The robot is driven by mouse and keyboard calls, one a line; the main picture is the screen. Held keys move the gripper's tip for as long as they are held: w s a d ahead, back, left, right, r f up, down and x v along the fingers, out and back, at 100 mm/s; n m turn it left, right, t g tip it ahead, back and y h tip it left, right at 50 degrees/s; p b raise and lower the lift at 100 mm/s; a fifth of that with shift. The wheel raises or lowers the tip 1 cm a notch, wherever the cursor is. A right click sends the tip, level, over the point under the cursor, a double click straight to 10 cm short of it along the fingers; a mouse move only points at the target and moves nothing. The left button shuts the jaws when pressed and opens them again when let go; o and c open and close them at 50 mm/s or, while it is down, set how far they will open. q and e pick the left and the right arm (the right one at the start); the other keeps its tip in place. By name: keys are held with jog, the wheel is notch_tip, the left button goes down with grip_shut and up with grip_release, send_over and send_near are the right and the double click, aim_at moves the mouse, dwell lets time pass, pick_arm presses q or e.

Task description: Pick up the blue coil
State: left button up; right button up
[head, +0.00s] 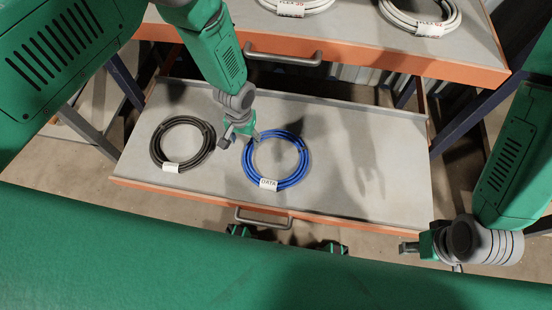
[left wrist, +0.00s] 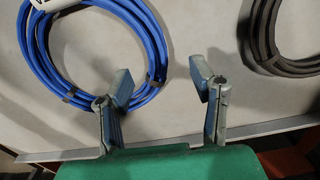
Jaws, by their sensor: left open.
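The blue coil (head: 303,165) lies flat in the open drawer, with a white "DATA" label at its front edge. It also shows at the upper left of the left wrist view (left wrist: 40,60). My left gripper (head: 240,138) is over the coil's back-left edge in the head view. In the left wrist view its two fingers (left wrist: 161,82) are apart and empty. One fingertip overlaps the coil's edge, and part of the coil's side appears between the fingertips; the height gap is unclear. My right gripper (head: 430,253) is at the lower right, outside the drawer; its jaw opening is unclear.
A black coil (head: 157,146) with a white label lies left of my left gripper. The drawer (head: 395,190) has clear room at its right. An upper drawer (head: 345,40) behind it holds two white coils (head: 425,18); its handle (head: 283,57) hangs near my left arm.

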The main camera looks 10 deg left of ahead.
aim_at(246, 150)
pick_arm(q)
jog(key=shift+d+f, duration=0.45)
jog(key=shift+f+b, duration=0.3)
jog(key=shift+f, duration=0.05)
jog(key=f+b, duration=0.1)
jog(key=f, duration=0.1)
jog(key=a+f+b, duration=0.1)
jog(key=f, duration=0.1)
jog(key=shift+s+f, duration=0.1)
jog(key=shift+f, duration=0.3)
jog(key=shift+d+r, duration=0.15)
jog(key=shift+d, duration=0.25)
jog(key=shift+c, duration=0.8)
grip_shut()
jog(key=shift+a, duration=0.3)
jog(key=shift+r, duration=0.25)
jog(key=r+p, duration=0.2)
jog(key=r, duration=0.2)
jog(key=r+p, duration=0.2)
jog(key=r, duration=0.3)
jog(key=shift+d, duration=0.2)
jog(key=shift+r, duration=0.25)
pick_arm(e)
jog(key=shift+r, duration=0.5)
